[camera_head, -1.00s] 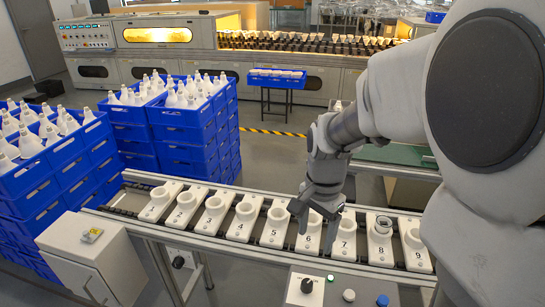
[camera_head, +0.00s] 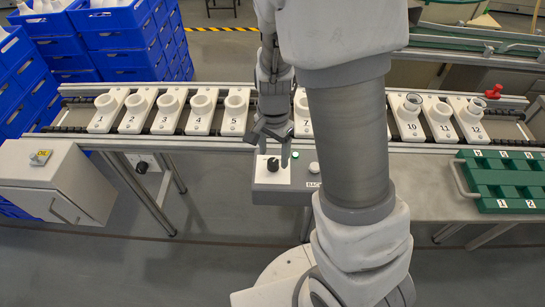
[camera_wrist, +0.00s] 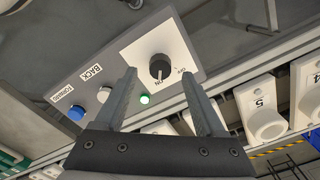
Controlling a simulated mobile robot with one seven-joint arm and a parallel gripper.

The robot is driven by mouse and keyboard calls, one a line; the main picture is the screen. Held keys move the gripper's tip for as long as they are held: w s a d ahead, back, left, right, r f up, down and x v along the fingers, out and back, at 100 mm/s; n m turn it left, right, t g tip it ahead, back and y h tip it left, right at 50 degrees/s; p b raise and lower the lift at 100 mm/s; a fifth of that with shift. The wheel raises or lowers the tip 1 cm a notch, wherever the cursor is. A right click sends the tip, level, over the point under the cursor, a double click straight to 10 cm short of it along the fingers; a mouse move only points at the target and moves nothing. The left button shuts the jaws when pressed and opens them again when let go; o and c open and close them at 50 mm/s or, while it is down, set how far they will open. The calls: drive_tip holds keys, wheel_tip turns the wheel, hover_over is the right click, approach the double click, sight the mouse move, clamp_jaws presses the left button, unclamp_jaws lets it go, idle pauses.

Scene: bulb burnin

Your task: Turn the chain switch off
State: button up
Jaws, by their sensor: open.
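The chain switch (camera_head: 272,167) is a black rotary knob on a white plate on the grey control box. In the wrist view the knob (camera_wrist: 160,67) has a light mark pointing toward the "ON" label, with "OFF" printed to its right. My gripper (camera_head: 274,157) points down over the switch. In the wrist view my gripper (camera_wrist: 156,66) is open, with one fingertip on either side of the knob; I cannot tell how far above it they are. Nothing is held. A green lamp (camera_wrist: 144,99) beside the knob looks lit.
A conveyor with numbered white bulb holders (camera_head: 200,106) runs behind the box. A white button (camera_wrist: 104,94) and blue button (camera_wrist: 76,112) sit beside the lamp. A green tray (camera_head: 500,180) lies right; a grey cabinet (camera_head: 60,180) and blue crates (camera_head: 120,50) stand left.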

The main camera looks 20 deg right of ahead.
drive_tip(key=shift+f, duration=1.05)
clamp_jaws()
